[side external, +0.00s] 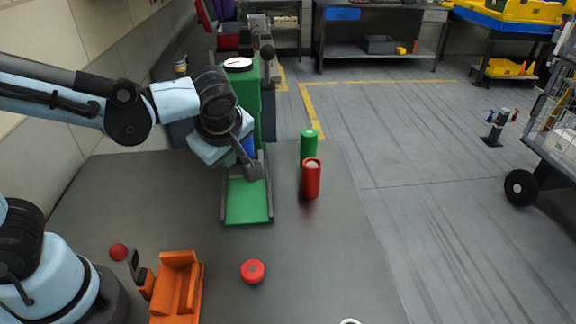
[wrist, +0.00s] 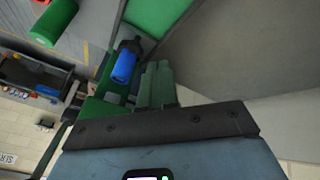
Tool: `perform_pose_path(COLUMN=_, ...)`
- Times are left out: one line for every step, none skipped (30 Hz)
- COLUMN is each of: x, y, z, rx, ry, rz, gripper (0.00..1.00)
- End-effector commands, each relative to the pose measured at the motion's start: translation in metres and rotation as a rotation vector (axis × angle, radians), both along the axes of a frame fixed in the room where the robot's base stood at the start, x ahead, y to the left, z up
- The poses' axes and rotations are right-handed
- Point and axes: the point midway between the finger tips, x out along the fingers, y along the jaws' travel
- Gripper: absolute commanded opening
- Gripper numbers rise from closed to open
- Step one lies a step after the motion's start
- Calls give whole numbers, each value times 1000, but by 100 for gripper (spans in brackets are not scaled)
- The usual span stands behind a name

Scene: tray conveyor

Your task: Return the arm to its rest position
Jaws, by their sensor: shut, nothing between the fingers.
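My arm reaches in from the left in the side external view. My gripper (side external: 253,170) is a dark shape over the upper end of the green tray conveyor (side external: 246,205). It is shut and holds nothing. A blue cylinder (side external: 248,146) shows partly behind my gripper, by the green machine. In the wrist view a blue cylinder with a dark top (wrist: 125,64) stands on the green surface (wrist: 160,14), apart from my wrist. My arm hides part of the conveyor's upper end.
A red cylinder (side external: 312,179) and a green cylinder (side external: 309,146) stand right of the conveyor. The green column (side external: 240,88) rises close behind my wrist.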

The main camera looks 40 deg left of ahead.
Motion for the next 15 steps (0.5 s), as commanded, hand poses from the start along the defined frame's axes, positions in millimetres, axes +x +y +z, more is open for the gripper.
perform_pose_path(x=-4, y=5, z=0, rx=-2, ry=28, rz=-74, gripper=0)
perform_pose_path(x=-6, y=7, z=0, rx=-2, ry=46, rz=-127, gripper=0)
perform_pose_path(x=-8, y=9, z=0, rx=-1, ry=65, rz=-203, gripper=0)
perform_pose_path(x=-10, y=11, z=0, rx=0, ry=80, rz=-257, gripper=0)
perform_pose_path(x=-12, y=12, z=0, rx=2, ry=92, rz=-313, gripper=0)
perform_pose_path(x=-14, y=14, z=1, rx=6, ry=104, rz=-387, gripper=0)
perform_pose_path(x=-16, y=15, z=1, rx=10, ry=113, rz=-441, gripper=0)
perform_pose_path(x=-17, y=16, z=1, rx=15, ry=119, rz=-496, gripper=0)
perform_pose_path(x=-19, y=18, z=1, rx=24, ry=127, rz=-569, gripper=0)
perform_pose_path(x=-21, y=19, z=1, rx=31, ry=130, rz=-623, gripper=0)
perform_pose_path(x=-23, y=20, z=2, rx=41, ry=132, rz=-677, gripper=0)
perform_pose_path(x=-25, y=21, z=2, rx=55, ry=134, rz=-747, gripper=0)
perform_pose_path(x=-26, y=22, z=2, rx=67, ry=132, rz=-799, gripper=0)
perform_pose_path(x=-27, y=23, z=2, rx=81, ry=131, rz=-850, gripper=0)
perform_pose_path(x=-29, y=24, z=3, rx=102, ry=129, rz=-919, gripper=0)
